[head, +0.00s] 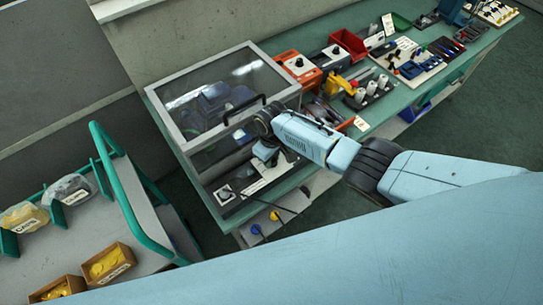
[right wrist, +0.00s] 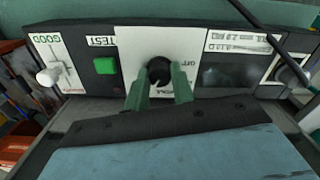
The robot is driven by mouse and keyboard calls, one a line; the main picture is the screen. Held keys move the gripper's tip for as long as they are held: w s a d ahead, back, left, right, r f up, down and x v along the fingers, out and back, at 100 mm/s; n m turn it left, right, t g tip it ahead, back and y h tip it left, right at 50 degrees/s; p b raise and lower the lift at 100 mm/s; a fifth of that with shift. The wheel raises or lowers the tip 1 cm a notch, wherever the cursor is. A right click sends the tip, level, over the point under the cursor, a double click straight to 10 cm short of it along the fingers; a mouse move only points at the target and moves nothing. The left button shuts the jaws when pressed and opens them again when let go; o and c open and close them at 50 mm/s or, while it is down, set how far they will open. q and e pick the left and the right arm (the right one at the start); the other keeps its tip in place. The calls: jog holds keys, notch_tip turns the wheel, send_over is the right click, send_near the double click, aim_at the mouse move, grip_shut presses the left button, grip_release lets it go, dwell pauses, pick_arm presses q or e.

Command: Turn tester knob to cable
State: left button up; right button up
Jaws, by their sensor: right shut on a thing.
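The black tester knob (right wrist: 158,71) sits on a white plate (right wrist: 135,45) in the middle of the dark front panel in the right wrist view. Lettering that looks like OFF stands at the plate's right. My right gripper (right wrist: 160,88) has its two green fingers on either side of the knob, shut on it. In the head view my right gripper (head: 270,157) is at the front of the clear-lidded tester box (head: 205,95) and hides the knob. The word for cable is not readable. My left gripper is not in view.
Beside the knob are a green TEST button (right wrist: 105,66), a white lever (right wrist: 48,77) under a GOOD label and a dark window (right wrist: 222,76). The green bench (head: 400,118) holds a red bin (head: 348,44) and tools. A green-railed cart (head: 150,215) stands at left.

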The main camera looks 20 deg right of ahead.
dwell(0.3)
jog(key=o, duration=1)
notch_tip(320, 180, up, 6)
jog(key=shift+r+p, duration=0.1)
jog(key=shift+p, duration=0.85)
notch_tip(320, 180, up, 7)
jog(key=shift+r, duration=0.15)
